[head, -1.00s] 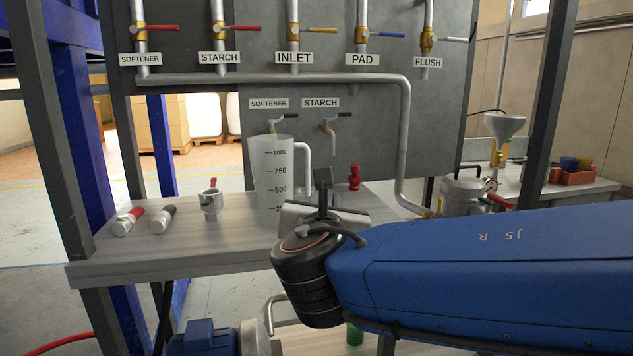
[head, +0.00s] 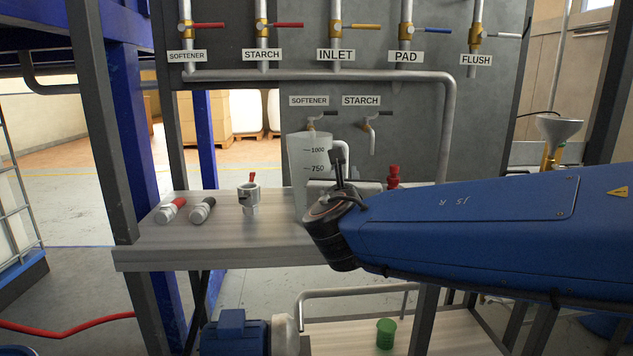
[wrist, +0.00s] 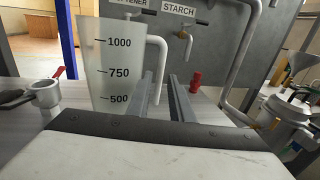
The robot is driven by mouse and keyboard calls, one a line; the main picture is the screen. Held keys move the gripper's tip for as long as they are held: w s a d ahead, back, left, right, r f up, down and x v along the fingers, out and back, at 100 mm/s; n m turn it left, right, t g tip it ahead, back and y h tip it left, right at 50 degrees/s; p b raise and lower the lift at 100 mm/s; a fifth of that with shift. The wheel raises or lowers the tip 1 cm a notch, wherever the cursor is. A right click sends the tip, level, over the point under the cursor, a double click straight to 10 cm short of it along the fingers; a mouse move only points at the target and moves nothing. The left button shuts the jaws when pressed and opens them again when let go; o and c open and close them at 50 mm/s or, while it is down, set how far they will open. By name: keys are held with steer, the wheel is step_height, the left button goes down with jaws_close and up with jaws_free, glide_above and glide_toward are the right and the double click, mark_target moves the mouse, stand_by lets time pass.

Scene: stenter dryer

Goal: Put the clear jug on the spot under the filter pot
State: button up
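The clear jug (head: 308,160), marked up to 1000, stands upright on the grey wood-look bench (head: 225,236). It also shows at left in the wrist view (wrist: 110,65), with its pale handle (wrist: 158,50) on the right side. My gripper (head: 341,178) is beside the jug on its handle side. In the wrist view its two fingers (wrist: 164,85) are apart, with the lower handle showing between them; contact cannot be told. A steel pot (wrist: 286,112), which may be the filter pot, is at right in the wrist view. My arm hides it in the head view. The spot under it is not visible.
A red fitting (wrist: 196,82) stands right of my fingers. Softener and starch taps (head: 371,125) hang behind. A green cup (head: 386,333) is on the lower shelf.

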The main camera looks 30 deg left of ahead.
mark_target(346, 167)
steer(key=shift+x, duration=3.25)
jaws_close()
